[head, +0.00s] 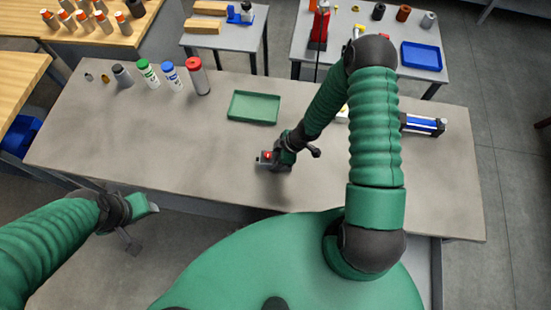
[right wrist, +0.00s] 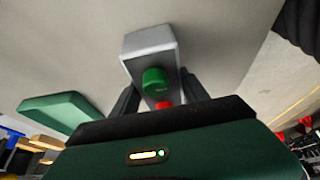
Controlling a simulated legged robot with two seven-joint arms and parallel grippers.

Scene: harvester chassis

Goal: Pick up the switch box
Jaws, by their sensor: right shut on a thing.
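The switch box (head: 265,158) is a small grey box near the middle of the grey table (head: 190,160), with a red part showing in the head view. In the right wrist view the switch box (right wrist: 148,45) shows a green button and a red button. My right gripper (head: 279,158) is shut on it, with dark fingers (right wrist: 158,98) at either side of the box. I cannot tell whether the box touches the table or hangs just above it. My left gripper (head: 146,204) is off the table's front left, far from the box; its fingers do not show clearly.
A green tray (head: 254,107) lies behind the box; it also shows in the right wrist view (right wrist: 60,110). Several bottles (head: 172,77) stand at the back left. A blue and silver cylinder (head: 422,124) lies at the right. The table's front left is clear.

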